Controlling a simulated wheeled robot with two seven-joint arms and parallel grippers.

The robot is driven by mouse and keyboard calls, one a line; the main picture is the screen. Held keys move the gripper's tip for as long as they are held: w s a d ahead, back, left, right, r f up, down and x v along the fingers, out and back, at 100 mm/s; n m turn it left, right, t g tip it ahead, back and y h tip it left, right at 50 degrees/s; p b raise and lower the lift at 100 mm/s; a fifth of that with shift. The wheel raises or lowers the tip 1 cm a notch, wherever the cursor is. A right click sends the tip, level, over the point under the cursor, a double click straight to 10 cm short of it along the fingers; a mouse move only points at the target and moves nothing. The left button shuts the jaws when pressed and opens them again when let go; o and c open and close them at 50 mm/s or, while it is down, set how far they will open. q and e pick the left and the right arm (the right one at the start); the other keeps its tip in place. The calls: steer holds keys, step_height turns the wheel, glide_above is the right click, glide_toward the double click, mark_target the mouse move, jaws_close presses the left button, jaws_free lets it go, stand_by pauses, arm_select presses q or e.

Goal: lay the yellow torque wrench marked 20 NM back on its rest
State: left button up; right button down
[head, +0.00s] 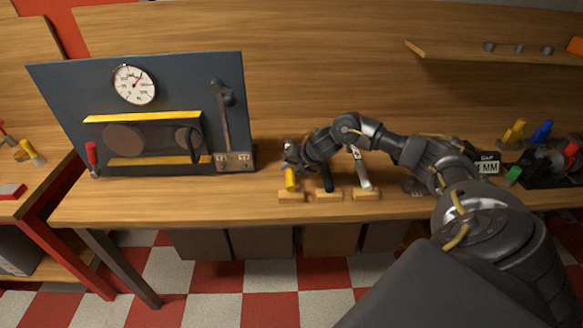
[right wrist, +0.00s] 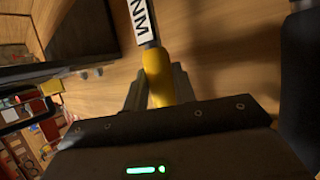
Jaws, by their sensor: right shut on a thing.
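The yellow torque wrench (head: 291,181) is at the left end of a row of small wooden rests on the bench. My right gripper (head: 290,163) is shut on it. In the right wrist view the yellow handle (right wrist: 158,82) runs between the fingers (right wrist: 156,92), with a white label reading "NM" beyond them; the number is cut off. The handle's end shows just above the left wooden rest (head: 291,197); I cannot tell whether it touches. The wrench's far part is hidden behind my gripper in the head view. My left gripper is not in view.
A dark panel with a gauge (head: 133,85) is at the left. A small sign (head: 488,165) and coloured tools stand at the right.

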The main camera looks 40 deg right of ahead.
steer(key=shift+f+b, duration=0.3)
steer(key=shift+f, duration=0.05)
stand_by(0.4)
steer(key=c, duration=1.1)
jaws_free()
steer(key=shift+o, duration=0.2)
steer(key=v, duration=1.1)
steer(key=shift+b, duration=0.4)
steer(key=shift+f, duration=0.1)
